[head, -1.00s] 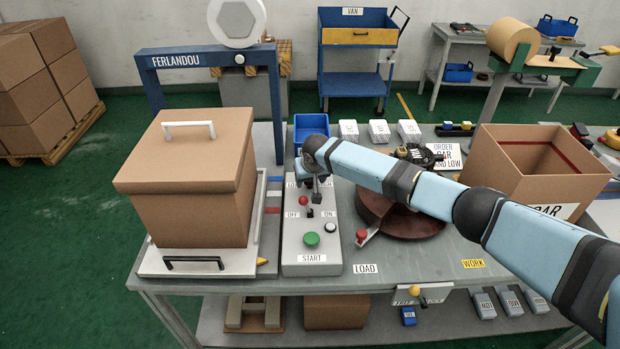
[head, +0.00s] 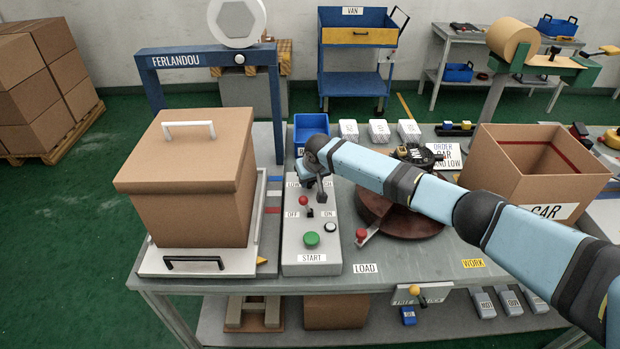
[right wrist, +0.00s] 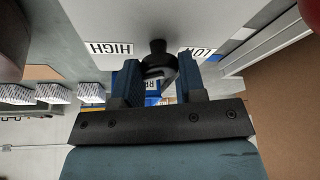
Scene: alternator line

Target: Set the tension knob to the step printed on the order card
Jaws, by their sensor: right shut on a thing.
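The black tension knob (right wrist: 157,62) shows in the right wrist view between the two blue fingers of my right gripper (right wrist: 158,82). The gripper is shut on it. A HIGH label (right wrist: 108,48) lies to its left and a LOW label (right wrist: 198,52) to its right, both upside down there. In the head view my right gripper (head: 318,184) is over the back of the grey control panel (head: 296,238) and hides the knob. The knob's exact setting cannot be read. The order card (head: 447,157) is partly hidden; CAR and AND LOW can be read. My left gripper is not in view.
A red-tipped lever (head: 304,201), a green START button (head: 312,239) and a small white button (head: 330,227) are on the panel. A lidded box (head: 190,185) stands left, a brown turntable (head: 405,222) right, an open CAR box (head: 520,170) further right.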

